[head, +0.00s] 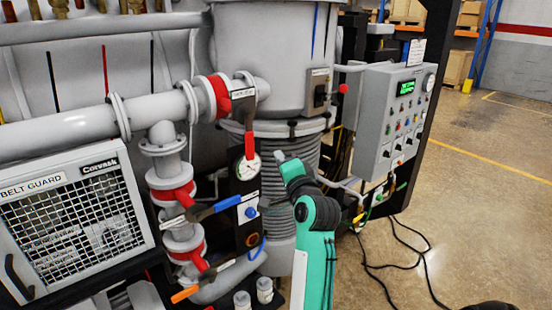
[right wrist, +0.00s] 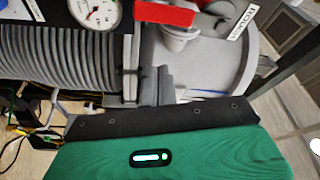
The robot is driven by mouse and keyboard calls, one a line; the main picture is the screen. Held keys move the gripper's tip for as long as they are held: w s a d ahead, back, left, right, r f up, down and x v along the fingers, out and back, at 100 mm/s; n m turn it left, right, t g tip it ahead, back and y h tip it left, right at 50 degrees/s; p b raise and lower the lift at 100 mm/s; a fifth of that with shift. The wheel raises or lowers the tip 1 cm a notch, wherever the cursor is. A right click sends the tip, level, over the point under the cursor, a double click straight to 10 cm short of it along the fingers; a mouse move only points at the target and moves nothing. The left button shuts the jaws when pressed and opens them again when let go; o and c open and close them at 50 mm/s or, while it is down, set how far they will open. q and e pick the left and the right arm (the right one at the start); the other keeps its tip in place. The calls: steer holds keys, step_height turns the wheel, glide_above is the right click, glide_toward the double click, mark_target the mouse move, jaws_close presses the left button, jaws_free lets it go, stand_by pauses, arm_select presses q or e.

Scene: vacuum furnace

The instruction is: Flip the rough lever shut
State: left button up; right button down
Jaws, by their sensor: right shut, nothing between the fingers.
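The red lever (head: 249,139) hangs nearly straight down from a valve with a black-and-white label plate (head: 243,94), just above a round dial gauge (head: 248,166). In the right wrist view the same red lever (right wrist: 163,17) lies across the top, beside a white label (right wrist: 241,18) that seems to read ROUGH. My right gripper (head: 280,157) is shut and empty, a little right of and below the lever's lower end, apart from it as far as I can tell. Its fingertips are hard to make out. My left gripper is not in view.
A blue-handled lever (head: 226,203) and an orange-handled lever (head: 185,294) sit lower on the pipework. A ribbed bellows (head: 277,225) stands behind my right arm. A grey control box (head: 397,120) is at right, with cables on the open floor (head: 480,200). A belt guard (head: 75,220) is at left.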

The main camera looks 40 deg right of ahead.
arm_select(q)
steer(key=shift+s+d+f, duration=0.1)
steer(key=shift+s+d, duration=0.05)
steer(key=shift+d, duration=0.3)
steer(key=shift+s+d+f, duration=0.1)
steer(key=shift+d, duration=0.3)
arm_select(e)
steer(key=shift+s, duration=0.95)
